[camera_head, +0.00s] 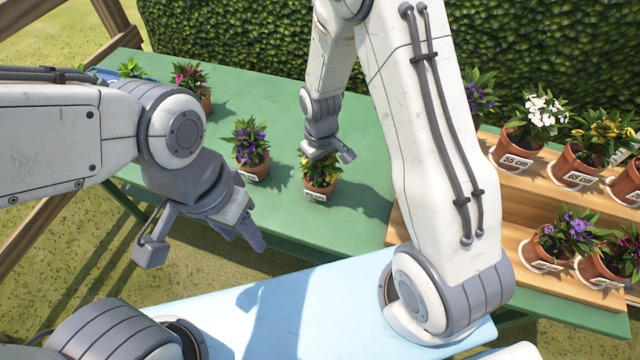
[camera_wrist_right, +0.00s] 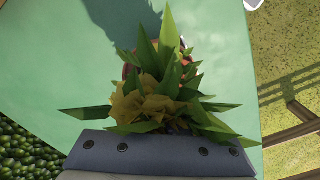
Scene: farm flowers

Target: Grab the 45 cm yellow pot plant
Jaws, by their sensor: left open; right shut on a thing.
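A yellow-flowered pot plant (camera_head: 321,177) in a terracotta pot stands on the green table, with a white label on its front that is too small to read surely. My right gripper (camera_head: 326,158) is at the top of this plant, shut on it from above. In the right wrist view the yellow flowers and green leaves (camera_wrist_right: 150,100) fill the space just past the gripper; the pot is mostly hidden and the fingertips are not clear.
A purple-flowered pot (camera_head: 251,158) stands just left of the yellow one. A red-flowered pot (camera_head: 192,85) is at the back left. A wooden stepped shelf (camera_head: 520,213) with several labelled pots stands at the right. A hedge (camera_head: 240,38) borders the green table (camera_head: 285,108).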

